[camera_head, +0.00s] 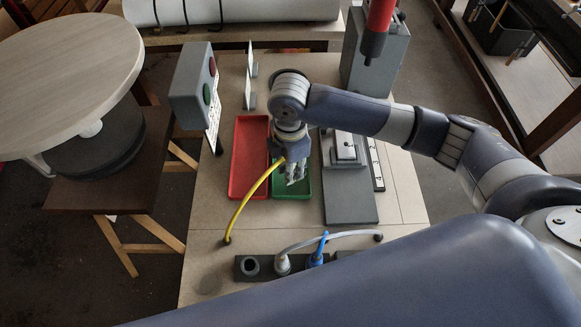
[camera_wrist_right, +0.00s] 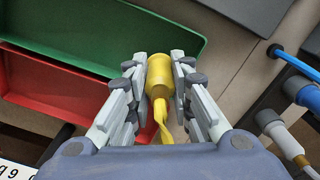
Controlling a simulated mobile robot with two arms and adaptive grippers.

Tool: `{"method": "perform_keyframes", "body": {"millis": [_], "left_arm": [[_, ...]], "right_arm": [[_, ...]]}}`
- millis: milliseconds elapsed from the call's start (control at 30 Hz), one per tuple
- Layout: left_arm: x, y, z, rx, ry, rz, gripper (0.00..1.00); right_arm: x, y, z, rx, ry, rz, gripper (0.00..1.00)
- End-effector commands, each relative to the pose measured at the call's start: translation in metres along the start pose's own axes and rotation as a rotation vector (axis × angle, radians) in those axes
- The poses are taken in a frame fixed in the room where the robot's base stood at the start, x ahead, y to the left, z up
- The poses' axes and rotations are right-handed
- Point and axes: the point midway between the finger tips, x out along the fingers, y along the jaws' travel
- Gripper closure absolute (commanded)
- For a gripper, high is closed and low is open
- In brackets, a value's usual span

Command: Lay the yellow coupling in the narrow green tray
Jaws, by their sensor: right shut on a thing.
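The yellow coupling (camera_wrist_right: 160,76) is between the two fingers of my right gripper (camera_wrist_right: 158,68), which is shut on it. Its yellow hose (camera_head: 250,194) curves from the gripper down-left to the tabletop in the head view. There, my right gripper (camera_head: 295,178) is over the narrow green tray (camera_head: 290,194) and hides the coupling. In the right wrist view the green tray (camera_wrist_right: 110,66) lies behind and to the left, with the coupling near its rim. I cannot tell the coupling's height above the tray. My left gripper is not in view.
A wider red tray (camera_head: 247,165) lies directly left of the green one. A grey fixture (camera_head: 347,205) stands to the right. A dark socket block (camera_head: 250,266) with grey and blue plugs is in front. A grey panel box (camera_head: 192,88) stands at the back left.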

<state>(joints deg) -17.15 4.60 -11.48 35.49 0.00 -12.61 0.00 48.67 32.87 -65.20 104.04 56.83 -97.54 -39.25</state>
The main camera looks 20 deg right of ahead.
Motion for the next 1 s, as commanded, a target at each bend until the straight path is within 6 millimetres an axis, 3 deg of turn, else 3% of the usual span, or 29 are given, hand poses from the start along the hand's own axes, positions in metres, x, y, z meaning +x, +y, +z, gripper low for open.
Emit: {"method": "perform_keyframes", "body": {"millis": [400,433,500,867,1000], "left_arm": [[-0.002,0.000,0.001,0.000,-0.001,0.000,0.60],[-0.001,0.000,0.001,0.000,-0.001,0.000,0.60],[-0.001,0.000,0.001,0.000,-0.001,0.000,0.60],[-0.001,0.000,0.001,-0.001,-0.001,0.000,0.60],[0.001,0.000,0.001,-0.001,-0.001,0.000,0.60]], "right_arm": [[0.011,0.000,0.000,-0.001,0.000,0.000,1.00],[0.010,0.000,0.000,-0.001,0.000,0.001,0.73],[0.010,0.000,0.000,-0.001,0.000,0.001,0.59],[0.009,0.000,0.000,-0.001,0.000,0.002,0.59],[-0.005,0.001,-0.001,-0.001,0.002,0.005,0.59]]}}
